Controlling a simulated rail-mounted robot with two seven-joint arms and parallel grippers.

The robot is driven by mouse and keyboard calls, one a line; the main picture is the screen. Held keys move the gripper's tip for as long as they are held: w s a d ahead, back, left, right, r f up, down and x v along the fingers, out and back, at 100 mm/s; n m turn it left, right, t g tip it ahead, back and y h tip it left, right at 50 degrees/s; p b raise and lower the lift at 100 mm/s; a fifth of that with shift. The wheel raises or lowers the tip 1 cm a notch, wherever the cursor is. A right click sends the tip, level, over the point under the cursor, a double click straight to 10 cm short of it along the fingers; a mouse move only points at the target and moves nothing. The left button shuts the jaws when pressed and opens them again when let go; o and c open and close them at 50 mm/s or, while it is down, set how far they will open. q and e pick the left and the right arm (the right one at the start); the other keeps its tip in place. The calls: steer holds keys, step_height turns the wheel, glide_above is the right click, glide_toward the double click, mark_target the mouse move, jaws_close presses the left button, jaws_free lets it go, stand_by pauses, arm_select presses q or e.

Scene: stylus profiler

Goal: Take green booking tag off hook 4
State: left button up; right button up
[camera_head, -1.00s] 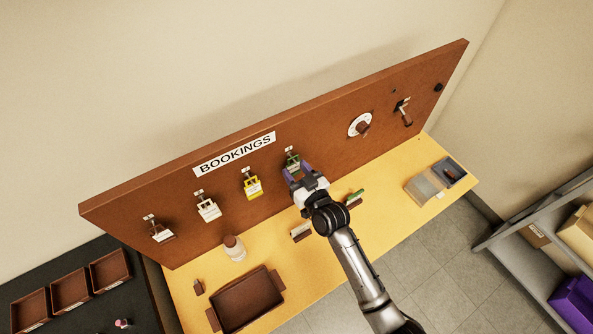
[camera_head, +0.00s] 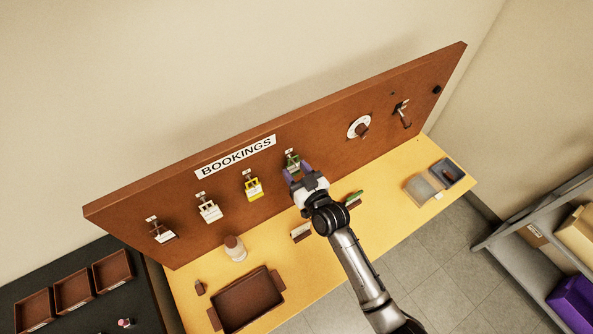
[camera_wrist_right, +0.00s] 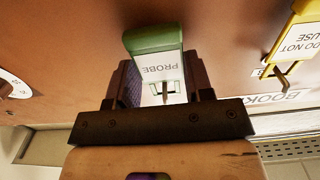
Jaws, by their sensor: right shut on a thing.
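The green booking tag (camera_head: 293,163) is at the rightmost hook under the BOOKINGS sign (camera_head: 237,156). In the right wrist view the green tag (camera_wrist_right: 157,58) has a white face reading PROBE, and a hook shows in front of its white part. My right gripper (camera_head: 300,175) is at the board, shut on the green tag; its dark fingers (camera_wrist_right: 163,85) lie on either side of the tag. Whether the tag is still on the hook is hard to tell. My left gripper is not in view.
A dial (camera_head: 360,127) and a lever (camera_head: 402,113) are on the board's right. A brown tray (camera_head: 247,300) and a bottle (camera_head: 235,249) stand on the yellow bench.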

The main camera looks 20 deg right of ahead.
steer(key=shift+s, duration=0.1)
steer(key=shift+p+v, duration=0.75)
steer(key=shift+v, duration=0.4)
steer(key=shift+p+v, duration=1.25)
steer(key=shift+v, duration=1.55)
